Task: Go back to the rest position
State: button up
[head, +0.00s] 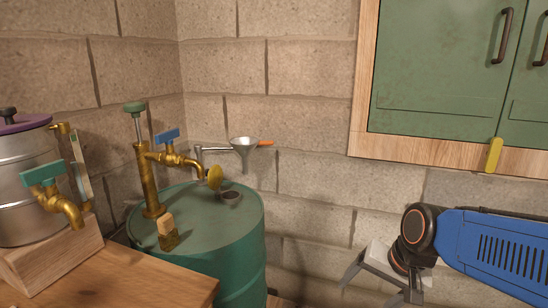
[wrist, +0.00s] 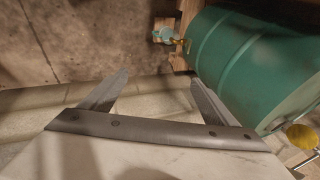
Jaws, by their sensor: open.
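My gripper (head: 378,284) is at the lower right of the head view, to the right of the green drum and below the wall cabinet. Its two fingers are apart with nothing between them. In the wrist view my gripper (wrist: 155,95) also shows spread and empty, with the drum (wrist: 245,65) beyond its right finger. My blue arm comes in from the right edge of the head view.
The green drum (head: 236,255) carries a brass pump (head: 149,180) with a blue-handled tap. A funnel (head: 243,147) hangs at the wall. A wooden counter (head: 150,280) and metal still (head: 25,175) stand left. A green cabinet (head: 440,75) hangs upper right.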

jog(key=s+d+r+n+t+h, duration=0.1)
jog(key=s+d+r+n+h, duration=0.1)
jog(key=s+d+n, duration=0.3)
jog(key=s+d, duration=0.2)
jog(key=s, duration=0.2)
jog(key=shift+s+r, duration=0.2)
jog(key=shift+r, duration=0.2)
